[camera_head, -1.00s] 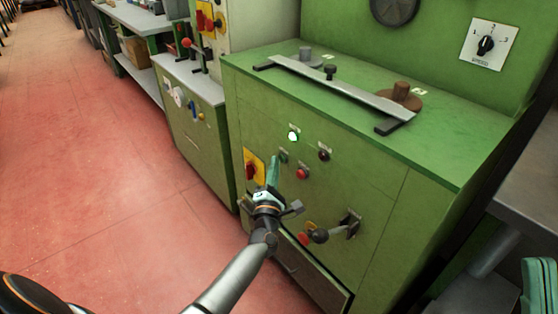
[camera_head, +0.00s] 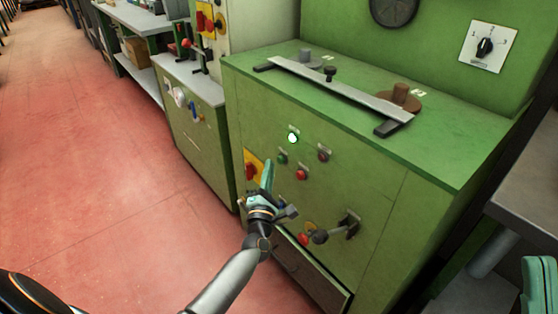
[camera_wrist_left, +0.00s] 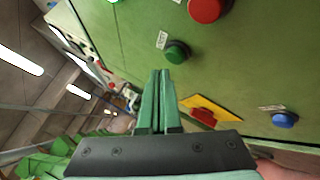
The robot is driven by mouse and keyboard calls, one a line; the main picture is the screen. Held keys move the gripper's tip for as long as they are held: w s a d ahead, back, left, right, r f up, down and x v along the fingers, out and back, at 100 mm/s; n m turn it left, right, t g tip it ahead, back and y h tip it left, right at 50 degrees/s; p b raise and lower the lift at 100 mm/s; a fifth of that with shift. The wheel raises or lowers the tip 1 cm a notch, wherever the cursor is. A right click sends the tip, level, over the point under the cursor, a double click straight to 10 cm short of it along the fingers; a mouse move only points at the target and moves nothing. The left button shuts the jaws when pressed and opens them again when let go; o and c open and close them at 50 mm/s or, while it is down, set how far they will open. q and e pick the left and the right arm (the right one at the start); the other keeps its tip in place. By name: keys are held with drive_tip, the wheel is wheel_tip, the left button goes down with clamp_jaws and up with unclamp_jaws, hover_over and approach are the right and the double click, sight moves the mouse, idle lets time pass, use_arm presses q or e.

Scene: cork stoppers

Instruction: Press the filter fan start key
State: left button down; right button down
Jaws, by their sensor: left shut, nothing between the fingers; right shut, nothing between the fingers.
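A green cabinet (camera_head: 350,205) carries a small group of keys on its front. A green key (camera_head: 282,157) sits below a lit white-green lamp (camera_head: 293,137); the green key also shows in the left wrist view (camera_wrist_left: 177,52), with a small label too blurred to read. A red key (camera_head: 302,174) and a dark red one (camera_head: 323,155) are beside it. My left gripper (camera_head: 269,168) is shut and empty, a little to the lower left of the green key and apart from it. My right gripper (camera_head: 538,285) is shut at the lower right edge, partly cut off.
A red rotary switch on a yellow plate (camera_head: 254,168) is close beside my left gripper. A lever handle (camera_head: 335,230) sticks out lower right. A blue button (camera_wrist_left: 285,119) shows in the wrist view. Red floor (camera_head: 100,180) lies open at left.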

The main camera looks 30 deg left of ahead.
use_arm(q)
drive_tip(key=shift+s+a+p, duration=0.2)
drive_tip(key=shift+s+a, duration=0.1)
drive_tip(key=shift+s, duration=0.45)
drive_tip(key=shift+s+a+p, duration=0.25)
drive_tip(key=shift+s+a, duration=0.1)
drive_tip(key=shift+s, duration=0.4)
drive_tip(key=shift+s+a+p, duration=0.2)
drive_tip(key=shift+s+a, duration=0.1)
drive_tip(key=shift+s, duration=0.45)
